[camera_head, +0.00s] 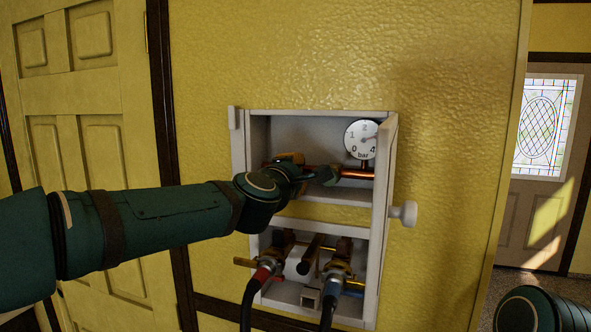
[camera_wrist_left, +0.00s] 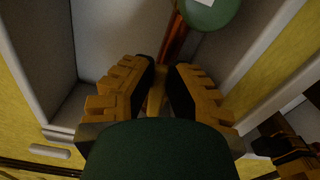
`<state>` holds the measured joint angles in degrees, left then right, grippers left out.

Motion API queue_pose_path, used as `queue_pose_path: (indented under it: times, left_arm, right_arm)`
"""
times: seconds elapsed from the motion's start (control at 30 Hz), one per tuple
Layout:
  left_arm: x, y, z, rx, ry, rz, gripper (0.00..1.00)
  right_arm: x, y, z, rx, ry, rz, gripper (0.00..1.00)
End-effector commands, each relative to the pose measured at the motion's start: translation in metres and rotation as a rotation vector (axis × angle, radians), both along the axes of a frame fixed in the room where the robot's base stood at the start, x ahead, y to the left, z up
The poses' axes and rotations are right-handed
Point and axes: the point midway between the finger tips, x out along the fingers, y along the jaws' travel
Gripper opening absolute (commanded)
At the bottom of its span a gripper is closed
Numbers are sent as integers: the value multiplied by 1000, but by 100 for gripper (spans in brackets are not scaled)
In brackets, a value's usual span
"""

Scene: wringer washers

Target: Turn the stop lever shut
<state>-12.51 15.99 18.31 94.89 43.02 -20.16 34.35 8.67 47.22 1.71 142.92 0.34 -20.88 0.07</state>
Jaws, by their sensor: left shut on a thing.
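The stop lever (camera_wrist_left: 156,95) shows as a narrow brass-coloured strip between my left gripper's finger pads in the left wrist view. My left gripper (camera_head: 312,174) reaches into the upper part of an open white wall box (camera_head: 241,165) and is shut on the lever. It also fills the left wrist view (camera_wrist_left: 161,84). In the head view the gripper hides most of the lever. A copper pipe (camera_head: 356,173) runs right from the gripper, below a round white pressure gauge (camera_head: 361,138). My right gripper is not in view.
The box's lower part holds brass taps with a red-banded hose (camera_head: 262,272) and a blue-banded hose (camera_head: 333,284). The box door (camera_head: 386,220), with a white knob (camera_head: 404,213), stands open at the right. A panelled yellow door (camera_head: 100,150) is at left.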

Motion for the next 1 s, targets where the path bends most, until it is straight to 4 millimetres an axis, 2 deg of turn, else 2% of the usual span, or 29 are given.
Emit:
queue_pose_path:
  times: [0.07, 0.1, 0.17, 0.2, 0.67, 0.83, 1.0]
  left_arm:
    - [0, 0, 0, -1, 0, 1, 0]
    - [0, 0, 0, -1, 0, 1, 20]
    - [0, 0, 0, -2, 0, 1, 41]
    - [0, 0, 0, -2, 0, 1, 46]
    - [0, 0, -1, -10, 7, 0, 46]
    - [0, 1, 6, -124, 41, -1, 46]
    - [-29, 11, 6, -120, 37, -1, 46]
  right_arm:
    - [0, 0, 0, 0, 0, 0, 47]
    - [0, 0, 0, 0, 0, 0, 47]
    - [0, 0, 0, 0, 0, 0, 47]
    - [0, 0, 0, 0, 0, 0, 47]
    - [0, 0, 0, 0, 0, 0, 47]
    - [0, 0, -1, 0, 0, 0, 47]
    - [0, 0, -8, 0, 0, 0, 47]
